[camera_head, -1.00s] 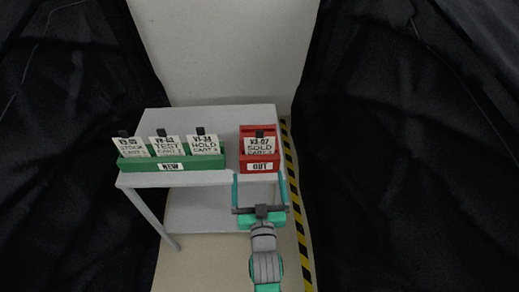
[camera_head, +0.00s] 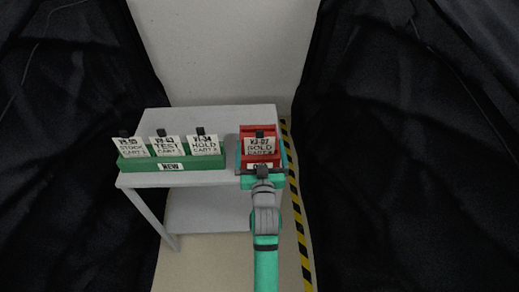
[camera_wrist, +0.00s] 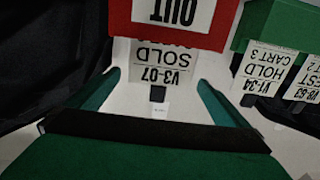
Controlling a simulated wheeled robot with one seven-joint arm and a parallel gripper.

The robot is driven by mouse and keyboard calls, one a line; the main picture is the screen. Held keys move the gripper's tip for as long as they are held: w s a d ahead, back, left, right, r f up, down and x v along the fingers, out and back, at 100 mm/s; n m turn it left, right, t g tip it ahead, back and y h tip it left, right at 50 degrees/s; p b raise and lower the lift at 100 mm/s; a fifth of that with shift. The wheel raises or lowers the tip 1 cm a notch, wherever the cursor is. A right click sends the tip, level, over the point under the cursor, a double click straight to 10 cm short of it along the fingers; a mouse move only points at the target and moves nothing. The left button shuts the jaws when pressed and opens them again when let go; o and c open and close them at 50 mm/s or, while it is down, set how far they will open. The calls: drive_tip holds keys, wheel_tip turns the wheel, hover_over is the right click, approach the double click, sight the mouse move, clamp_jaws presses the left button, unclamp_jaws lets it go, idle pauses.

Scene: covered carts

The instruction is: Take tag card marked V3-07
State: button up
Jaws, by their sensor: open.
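The tag card marked V3-07 SOLD (camera_head: 259,147) stands in the red box (camera_head: 246,131) at the right of the grey table, with a black tab on its top edge. In the wrist view the same card (camera_wrist: 165,68) appears upside down below the red box wall (camera_wrist: 122,20). My gripper (camera_head: 261,152) is open, with a teal finger on each side of the card. In the wrist view the fingers (camera_wrist: 157,82) stand apart and the card's black tab lies between them. I see no contact with the card. The gripper partly covers the box's front label.
A green box (camera_head: 200,163) labelled NEW holds cards V1-34 HOLD (camera_head: 203,146), TEST (camera_head: 165,147) and STOCK (camera_head: 132,148) to the left. The grey table (camera_head: 145,180) is bare between the boxes. Black drapes hang on both sides, and a yellow-black floor stripe (camera_head: 298,215) runs at right.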

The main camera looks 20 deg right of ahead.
sight(260, 140)
drive_tip(key=shift+x, duration=1.75)
drive_tip(key=c, duration=1)
drive_tip(key=shift+r, duration=0.1)
drive_tip(key=shift+r, duration=7.2)
